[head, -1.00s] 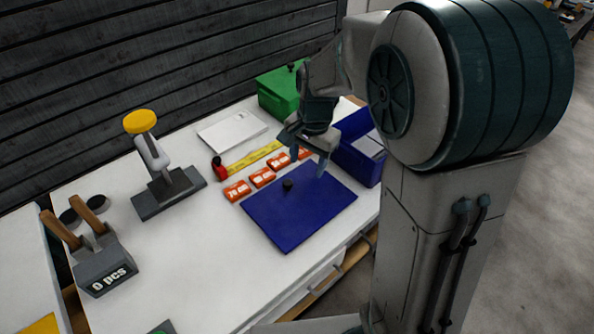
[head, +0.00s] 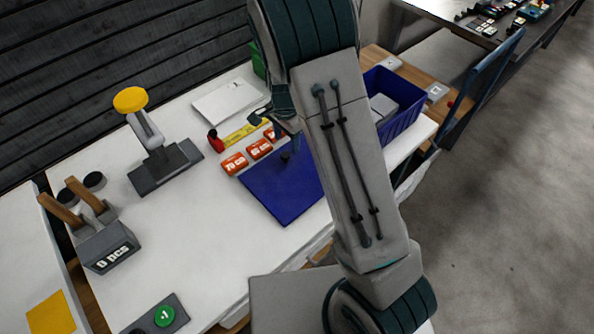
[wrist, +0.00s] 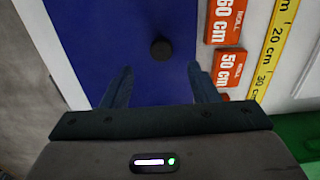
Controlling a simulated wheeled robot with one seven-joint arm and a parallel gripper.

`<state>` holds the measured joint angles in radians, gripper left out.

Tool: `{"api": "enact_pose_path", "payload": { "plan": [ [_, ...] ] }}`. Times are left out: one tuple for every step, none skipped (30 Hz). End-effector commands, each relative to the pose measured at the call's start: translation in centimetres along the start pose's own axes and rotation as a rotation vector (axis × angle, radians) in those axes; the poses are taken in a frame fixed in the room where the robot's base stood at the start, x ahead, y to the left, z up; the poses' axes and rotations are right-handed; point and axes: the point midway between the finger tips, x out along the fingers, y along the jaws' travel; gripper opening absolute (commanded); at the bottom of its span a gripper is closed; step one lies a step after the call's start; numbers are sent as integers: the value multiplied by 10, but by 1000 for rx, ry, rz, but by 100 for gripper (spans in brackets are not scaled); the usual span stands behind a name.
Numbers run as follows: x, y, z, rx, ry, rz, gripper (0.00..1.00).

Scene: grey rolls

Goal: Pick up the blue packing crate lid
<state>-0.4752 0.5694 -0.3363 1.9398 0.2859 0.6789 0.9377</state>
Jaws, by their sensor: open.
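The blue packing crate lid (head: 278,192) lies flat on the white table, with a small black knob (head: 285,157) near its upper part. My arm hides its right part in the head view. In the wrist view the lid (wrist: 100,40) fills the left and middle, and the knob (wrist: 161,49) stands ahead of and between my fingertips. My gripper (wrist: 160,82) is open and empty, its two fingers over the lid with a gap to the knob. In the head view the gripper is mostly hidden behind my arm.
Orange length blocks (head: 234,164) and a yellow ruler (head: 243,132) lie beside the lid. A blue crate (head: 402,118) stands right of my arm, and a green box (head: 258,60) is at the back. A yellow-topped lever stand (head: 160,165) stands left. The table's middle front is clear.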

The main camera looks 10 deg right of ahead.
Motion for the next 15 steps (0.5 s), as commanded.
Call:
{"api": "enact_pose_path", "payload": {
  "plan": [
    [2, 0, 0, 0, -1, 1, 54],
    [3, 0, 1, -1, -1, 1, 54],
    [6, 0, 1, -1, -1, 1, 54],
    [8, 0, 2, -1, -1, 1, 54],
    [12, 0, 2, -1, -2, 2, 54],
    [17, 0, 3, -1, -2, 4, 54],
    [21, -1, 4, -2, -1, 3, 54],
    [25, -1, 4, -1, -2, 4, 54],
    [30, -2, 5, -1, -2, 3, 54],
    [34, -2, 5, -1, -1, 3, 54],
    [39, -2, 5, -2, -2, 3, 54],
    [43, -2, 5, -3, -1, 2, 54],
    [46, -2, 5, -3, -1, 1, 54],
    [49, -2, 5, -3, -1, 2, 54],
    [51, -2, 5, -2, -1, 1, 54]
  ]
}}
